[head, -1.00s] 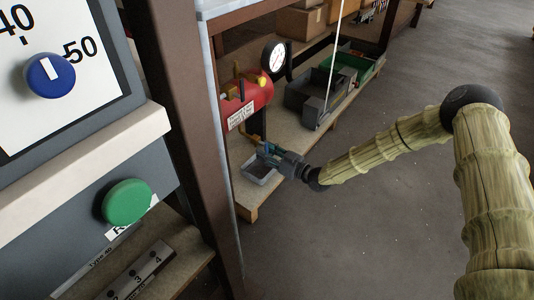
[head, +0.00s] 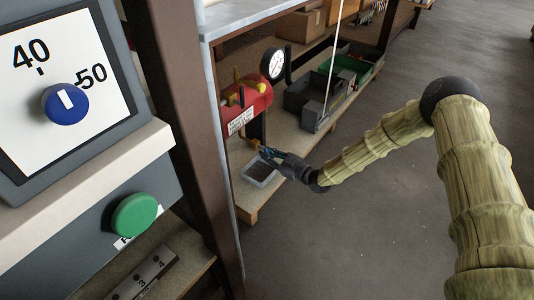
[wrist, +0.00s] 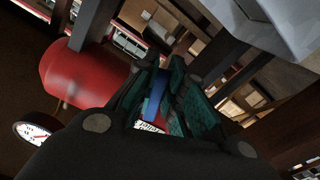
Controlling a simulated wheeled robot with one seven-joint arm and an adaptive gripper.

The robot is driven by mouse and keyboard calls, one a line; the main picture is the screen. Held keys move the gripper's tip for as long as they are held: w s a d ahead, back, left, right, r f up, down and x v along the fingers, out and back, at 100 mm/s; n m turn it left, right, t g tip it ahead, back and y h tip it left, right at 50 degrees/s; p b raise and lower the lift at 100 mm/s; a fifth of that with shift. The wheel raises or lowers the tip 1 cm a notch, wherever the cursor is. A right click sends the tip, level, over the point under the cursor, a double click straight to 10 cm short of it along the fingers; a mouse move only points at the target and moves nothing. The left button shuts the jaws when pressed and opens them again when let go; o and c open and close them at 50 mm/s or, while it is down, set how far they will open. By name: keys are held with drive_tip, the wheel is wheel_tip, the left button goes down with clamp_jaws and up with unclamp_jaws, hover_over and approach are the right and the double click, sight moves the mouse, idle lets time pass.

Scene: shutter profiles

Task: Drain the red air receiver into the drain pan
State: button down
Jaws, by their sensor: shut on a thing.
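The red air receiver (head: 250,100) lies on the shelf with yellow fittings and a white label (head: 240,121). It also shows at the left of the wrist view (wrist: 80,75). A brass drain pipe (head: 253,143) comes down below it. The grey drain pan (head: 260,173) sits on the shelf below the pipe. My gripper (head: 271,154) is at the lower end of the pipe, above the pan's back right side. Its green-padded fingers (wrist: 167,100) are shut on a blue handle (wrist: 155,96). The fingers partly hide the handle and valve. I cannot make out any water.
A round gauge (head: 273,63) stands by the receiver. Grey bins (head: 310,100) and a green bin (head: 362,70) stand farther back. A brown post (head: 180,110) and a panel with a green button (head: 135,215) are close on the left. The floor to the right is clear.

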drive_tip(key=n+p, duration=0.2)
drive_tip(key=shift+w+d+r+n, duration=0.2)
drive_tip(key=shift+w+r+n, duration=0.15)
drive_tip(key=shift+r+n, duration=0.05)
drive_tip(key=shift+w+d+r+n+p, duration=0.25)
drive_tip(key=shift+r+n+p, duration=0.2)
drive_tip(key=shift+n+p, duration=1)
drive_tip(key=shift+w+d+r+n+p, duration=0.15)
drive_tip(key=shift+r+n+p, duration=0.45)
drive_tip(key=shift+n, duration=1.5)
drive_tip(key=shift+w+d+r+n+p, duration=0.15)
drive_tip(key=shift+w+r+n+p, duration=0.15)
drive_tip(key=shift+n+p, duration=1.2)
drive_tip(key=shift+n, duration=0.35)
drive_tip(key=c, duration=1.5)
unclamp_jaws()
